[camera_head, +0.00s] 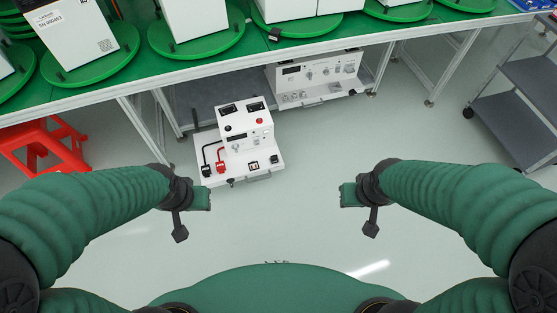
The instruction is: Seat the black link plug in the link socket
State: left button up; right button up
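A white test unit (232,137) stands low in front of the bench, with knobs, a red button and dark displays. On its front ledge a black plug (206,170) with a black cable sits beside a red plug (221,167). A small dark socket-like part (253,165) is to their right. I cannot tell for sure which part is the link socket. My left gripper (182,230) hangs just in front of the unit, apart from it. My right gripper (371,229) is well to its right, over bare floor. Their finger openings are too small to make out. Neither visibly holds anything.
A green-topped bench (290,38) with white boxes on green turntables crosses the back. Another white unit (318,77) sits under it. A red stool (45,145) is at left, a grey shelf cart (520,95) at right. The floor between my arms is clear.

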aim_at(241, 123)
jog(key=i+l, duration=0.3)
jog(key=i, duration=0.2)
jog(key=i+l, duration=0.25)
jog(key=i, duration=0.25)
jog(key=i+l, duration=0.3)
jog(key=i, duration=0.15)
jog(key=i+l, duration=0.3)
jog(key=i, duration=0.2)
jog(key=j+u, duration=0.05)
